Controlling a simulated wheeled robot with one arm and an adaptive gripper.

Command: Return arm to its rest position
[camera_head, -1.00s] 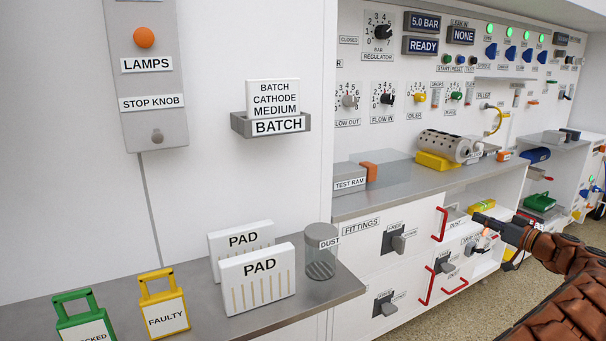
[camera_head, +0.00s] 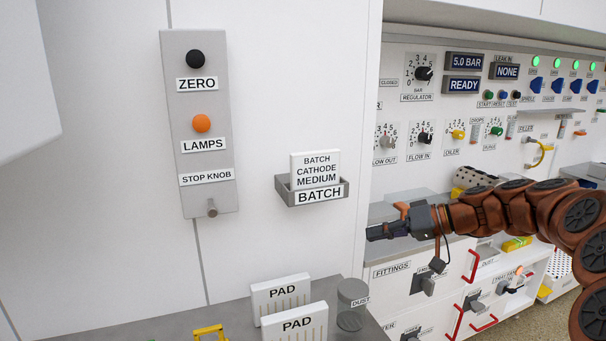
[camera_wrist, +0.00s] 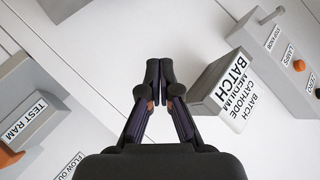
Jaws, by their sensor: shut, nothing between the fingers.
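My gripper (camera_head: 376,232) is shut and empty, at the end of my brown arm that reaches in from the right in the head view. It hangs in the air in front of the cabinet's left edge, right of and a little below the BATCH holder (camera_head: 334,191). In the wrist view, the fingertips (camera_wrist: 159,72) are together, with white wall behind them. The BATCH holder with its card (camera_wrist: 242,104) is right of the fingers and apart from them.
The STOP KNOB panel (camera_head: 208,140) is on the wall at left. Two PAD blocks (camera_head: 281,296) and a DUST jar (camera_head: 352,305) stand on the grey shelf below. My arm covers part of the cabinet counter. In the wrist view, the TEST RAM block (camera_wrist: 20,117) is at left.

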